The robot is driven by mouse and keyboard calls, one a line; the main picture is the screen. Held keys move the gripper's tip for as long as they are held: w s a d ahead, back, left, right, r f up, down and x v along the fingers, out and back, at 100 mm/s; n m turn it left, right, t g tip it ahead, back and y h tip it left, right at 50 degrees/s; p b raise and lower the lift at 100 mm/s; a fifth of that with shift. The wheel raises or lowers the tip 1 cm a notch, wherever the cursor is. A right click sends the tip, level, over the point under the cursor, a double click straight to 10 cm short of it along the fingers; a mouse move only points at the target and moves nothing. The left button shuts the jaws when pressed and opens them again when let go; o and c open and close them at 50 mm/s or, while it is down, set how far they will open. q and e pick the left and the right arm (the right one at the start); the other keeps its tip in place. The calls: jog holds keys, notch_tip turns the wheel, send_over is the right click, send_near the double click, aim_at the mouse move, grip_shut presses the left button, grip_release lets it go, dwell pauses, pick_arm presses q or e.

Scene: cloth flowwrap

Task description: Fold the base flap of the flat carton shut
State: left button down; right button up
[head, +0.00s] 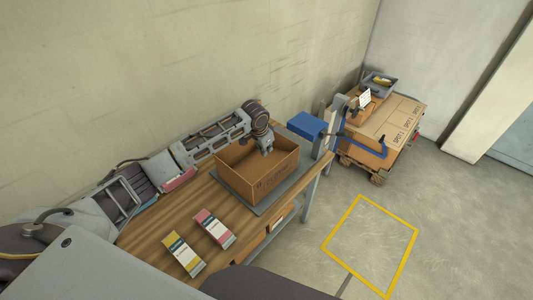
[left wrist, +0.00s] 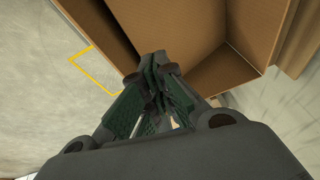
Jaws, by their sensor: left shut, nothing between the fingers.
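The brown carton (head: 268,187) stands opened up like a box on a grey mat (head: 262,209) at the far end of the wooden table, its top open. My left gripper (head: 267,151) is shut and empty, pointing down at the carton's back part. In the left wrist view the carton (left wrist: 225,75) fills the top and right, and the shut fingertips (left wrist: 157,68) are over its cardboard. I cannot tell whether they touch it. The base flap cannot be told apart clearly. My right gripper is not in view.
A yellow box (head: 183,254) and a pink box (head: 214,229) lie on the table (head: 158,225) near the carton. A blue device (head: 306,125) stands at the table's far end. Beyond it is a loaded cart (head: 385,125). A yellow-outlined floor area (head: 370,245) is clear.

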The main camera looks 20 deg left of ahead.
pick_arm(q)
jog(key=v, duration=0.5)
jog(key=shift+s+d+b, duration=0.1)
jog(key=shift+d+b, duration=0.2)
jog(key=shift+b, duration=0.05)
jog(key=shift+f, duration=0.15)
jog(key=s+a+f+n+t+h+b, duration=0.1)
jog(key=a+f+n+t+h+b, duration=0.2)
jog(key=a+h+b, duration=0.3)
jog(key=b, duration=0.3)
jog(key=shift+s+a+f, duration=0.2)
jog(key=shift+a, duration=0.05)
dwell(0.4)
